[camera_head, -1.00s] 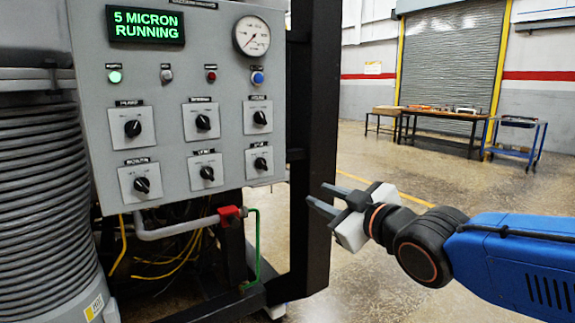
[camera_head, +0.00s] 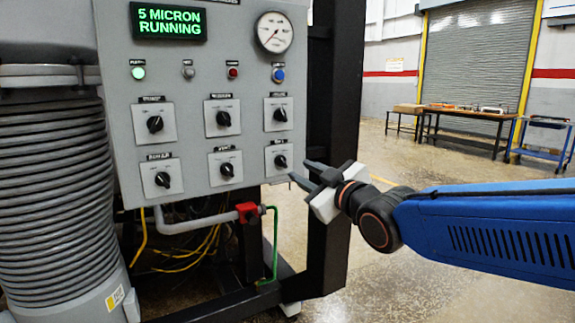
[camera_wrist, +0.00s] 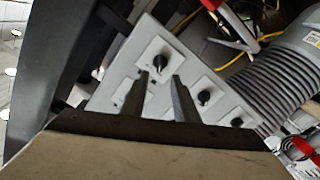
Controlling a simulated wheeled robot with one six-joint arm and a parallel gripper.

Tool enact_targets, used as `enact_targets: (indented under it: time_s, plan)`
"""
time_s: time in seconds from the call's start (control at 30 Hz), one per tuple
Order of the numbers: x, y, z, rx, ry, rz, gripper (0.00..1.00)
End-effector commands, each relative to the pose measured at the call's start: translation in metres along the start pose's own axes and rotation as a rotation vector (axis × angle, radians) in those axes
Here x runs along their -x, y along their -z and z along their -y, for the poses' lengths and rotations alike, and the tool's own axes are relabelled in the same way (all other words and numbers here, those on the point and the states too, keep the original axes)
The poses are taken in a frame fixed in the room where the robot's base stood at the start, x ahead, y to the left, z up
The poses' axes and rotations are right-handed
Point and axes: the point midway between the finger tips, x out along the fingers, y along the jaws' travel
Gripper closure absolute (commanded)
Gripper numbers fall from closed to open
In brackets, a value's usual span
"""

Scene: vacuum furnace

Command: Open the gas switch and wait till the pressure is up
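The grey control panel (camera_head: 195,100) carries two rows of black rotary knobs on square plates, with labels too small to read, so I cannot tell which is the gas switch. The lower right knob (camera_head: 281,161) also shows in the wrist view (camera_wrist: 158,62), just beyond my fingertips. The display (camera_head: 168,22) reads "5 MICRON RUNNING" in green. My gripper (camera_head: 299,170) is open and empty, right beside the lower right knob. It also shows in the wrist view (camera_wrist: 158,80), with a gap between the fingers.
A black upright post (camera_head: 330,130) stands right of the panel, behind my gripper. A red valve (camera_head: 247,212) on a pipe sits below the panel. A ribbed grey cylinder (camera_head: 55,180) stands at left. A table (camera_head: 465,114) and blue cart (camera_head: 540,135) stand far off.

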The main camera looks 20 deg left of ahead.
Motion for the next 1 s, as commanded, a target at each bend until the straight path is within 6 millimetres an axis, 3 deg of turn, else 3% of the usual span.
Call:
enact_targets:
  time_s: [0.5, 0.7, 1.0]
  plan:
    - [-0.072, 0.000, 0.000, 0.000, 0.000, 0.000, 0.73]
    - [-0.084, 0.000, 0.000, 0.000, 0.000, 0.000, 0.73]
    - [-0.085, 0.000, 0.000, 0.000, 0.000, 0.000, 0.73]
